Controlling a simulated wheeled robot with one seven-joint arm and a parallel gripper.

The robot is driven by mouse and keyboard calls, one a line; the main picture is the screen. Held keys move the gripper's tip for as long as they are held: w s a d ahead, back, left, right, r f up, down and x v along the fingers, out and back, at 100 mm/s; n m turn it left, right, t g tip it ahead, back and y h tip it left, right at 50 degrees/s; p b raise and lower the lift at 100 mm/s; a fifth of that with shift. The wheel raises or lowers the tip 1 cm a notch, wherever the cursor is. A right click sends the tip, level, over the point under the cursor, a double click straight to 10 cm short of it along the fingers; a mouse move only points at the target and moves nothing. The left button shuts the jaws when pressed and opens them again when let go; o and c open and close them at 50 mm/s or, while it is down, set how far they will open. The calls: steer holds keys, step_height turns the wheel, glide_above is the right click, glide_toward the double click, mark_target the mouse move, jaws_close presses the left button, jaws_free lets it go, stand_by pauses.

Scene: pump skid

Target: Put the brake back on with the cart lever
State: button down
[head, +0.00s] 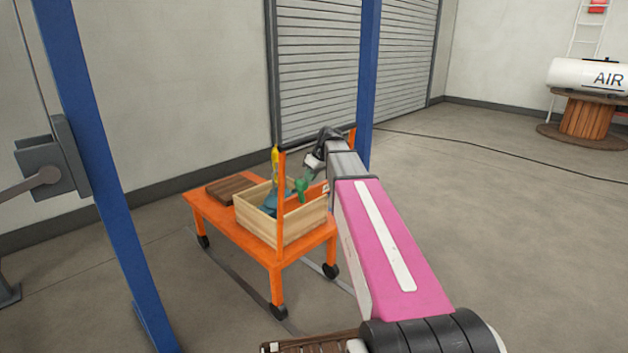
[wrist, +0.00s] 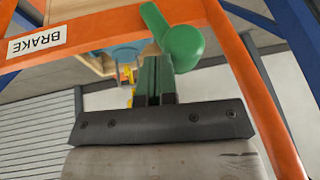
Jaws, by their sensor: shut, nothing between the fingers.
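The orange cart (head: 262,252) stands on the floor left of my arm in the head view. Its green brake lever (head: 301,188) shows at the cart's handle end, with a rounded knob and a flat arm. The lever (wrist: 182,47) is close in the wrist view, slanting against the orange bar by the white BRAKE label (wrist: 37,42). My gripper (wrist: 153,62) is shut and empty, its fingertips right beside the knob. I cannot tell whether they touch it. In the head view my gripper (head: 310,173) is small and partly hidden near the handle.
A wooden crate (head: 285,230) with blue and other items sits on the cart, beside a brown board (head: 230,188). Blue posts (head: 100,170) stand nearby, one left of the cart and one behind it. A dark cable (head: 470,142) crosses the floor.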

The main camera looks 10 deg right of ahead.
mark_target(300, 183)
steer(key=s+a+t+h, duration=0.2)
steer(key=a+h, duration=0.1)
steer(key=shift+s+a+f+n, duration=0.1)
steer(key=shift+s+f+n, duration=0.1)
steer(key=shift+s+n, duration=0.15)
steer(key=shift+a+f, duration=0.1)
steer(key=shift+a, duration=0.1)
steer(key=shift+s+a+f, duration=0.2)
steer(key=shift+s+a, duration=0.05)
steer(key=shift+a, duration=0.15)
steer(key=shift+r, duration=0.1)
steer(key=v, duration=1)
steer(key=shift+s+r, duration=0.25)
steer(key=shift+s, duration=0.05)
steer(key=shift+a+f, duration=0.1)
steer(key=s+d+f+m+g, duration=0.1)
steer(key=s+f+m, duration=0.2)
steer(key=s+f, duration=0.3)
steer(key=s+d+f+m+g+h, duration=0.1)
steer(key=s+f, duration=0.4)
steer(key=f, duration=1.1)
steer(key=s+d+f+m+g, duration=0.2)
steer(key=s+f+m, duration=0.3)
steer(key=f, duration=0.6)
steer(key=shift+s+d, duration=0.55)
steer(key=shift+s, duration=0.3)
